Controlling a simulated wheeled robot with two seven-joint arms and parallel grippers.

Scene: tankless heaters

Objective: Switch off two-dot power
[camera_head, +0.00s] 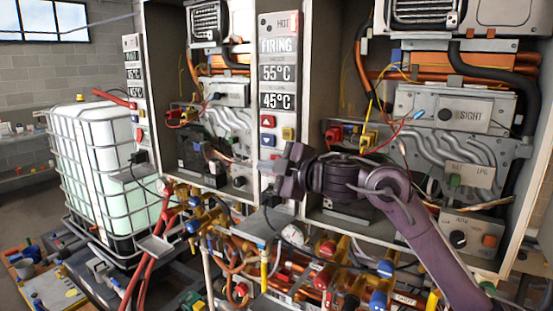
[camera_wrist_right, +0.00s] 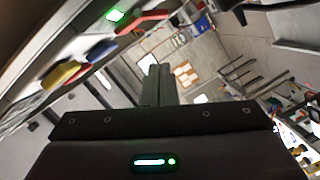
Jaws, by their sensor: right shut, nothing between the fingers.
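No two-dot mark can be made out in either view. The middle heater's control panel (camera_head: 279,60) reads FIRING, 55°C and 45°C. Below the readouts it has a red button (camera_head: 268,121), a yellow button (camera_head: 288,134) and a blue button (camera_head: 267,140). My right gripper (camera_head: 268,166) is shut and empty, just below these buttons at the lower part of the panel. In the right wrist view its closed fingers (camera_wrist_right: 158,86) point away, with red, yellow and blue buttons along the panel at upper left. A green light (camera_wrist_right: 115,15) glows there. My left gripper is not in view.
A left heater panel (camera_head: 134,70) stands beside a caged white tank (camera_head: 105,150). An open right cabinet holds a grey box marked SIGHT (camera_head: 463,112) and a black knob (camera_head: 458,239). Pipes and coloured valves (camera_head: 327,249) crowd the space below.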

